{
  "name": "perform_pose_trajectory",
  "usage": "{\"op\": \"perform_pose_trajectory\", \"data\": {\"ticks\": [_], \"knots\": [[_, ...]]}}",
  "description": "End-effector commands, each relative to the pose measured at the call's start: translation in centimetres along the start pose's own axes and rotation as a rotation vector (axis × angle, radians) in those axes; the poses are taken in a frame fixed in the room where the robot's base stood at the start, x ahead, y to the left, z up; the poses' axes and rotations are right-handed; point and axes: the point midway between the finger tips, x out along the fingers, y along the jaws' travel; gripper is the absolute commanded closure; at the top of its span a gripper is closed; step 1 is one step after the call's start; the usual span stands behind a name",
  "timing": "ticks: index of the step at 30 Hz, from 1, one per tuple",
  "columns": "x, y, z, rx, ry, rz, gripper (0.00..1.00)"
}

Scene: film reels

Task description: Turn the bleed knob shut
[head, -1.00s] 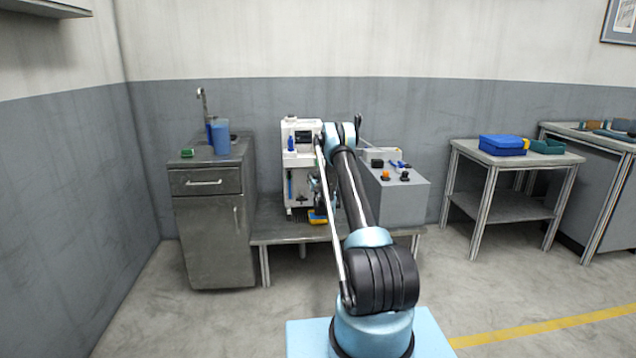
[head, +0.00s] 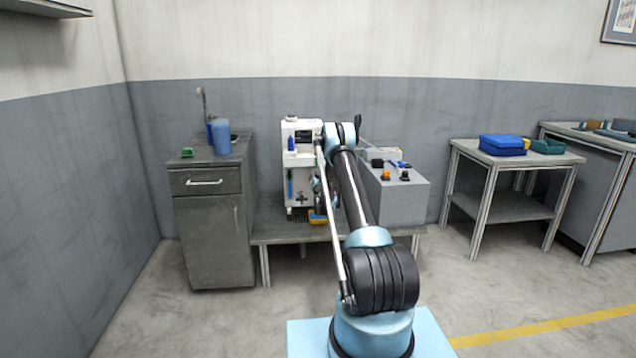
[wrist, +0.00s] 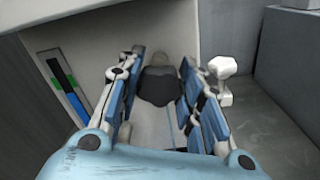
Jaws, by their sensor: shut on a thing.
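The bleed knob (wrist: 160,88) is a dark rounded knob on the pale front of the white machine (head: 297,170). In the wrist view my gripper (wrist: 161,70) has its blue-padded fingers on either side of the knob and is shut on it. How far the knob is turned cannot be told. In the head view my arm covers the knob, and the gripper is mostly hidden beside the machine's front.
A gauge strip with green and blue bands (wrist: 65,88) is left of the fingers. A white fitting (wrist: 223,68) stands close to the right finger. A grey box (head: 402,203) stands right of the machine on the low bench (head: 270,232). A yellow-and-blue item (head: 317,217) lies below.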

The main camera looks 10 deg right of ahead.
Motion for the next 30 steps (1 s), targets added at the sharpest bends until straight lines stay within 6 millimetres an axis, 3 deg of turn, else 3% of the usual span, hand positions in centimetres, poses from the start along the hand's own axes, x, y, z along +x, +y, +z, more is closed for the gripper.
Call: {"op": "perform_pose_trajectory", "data": {"ticks": [30], "knots": [[0.01, -0.6, -0.04, 0.959, -0.004, -0.004, 0.9]]}}
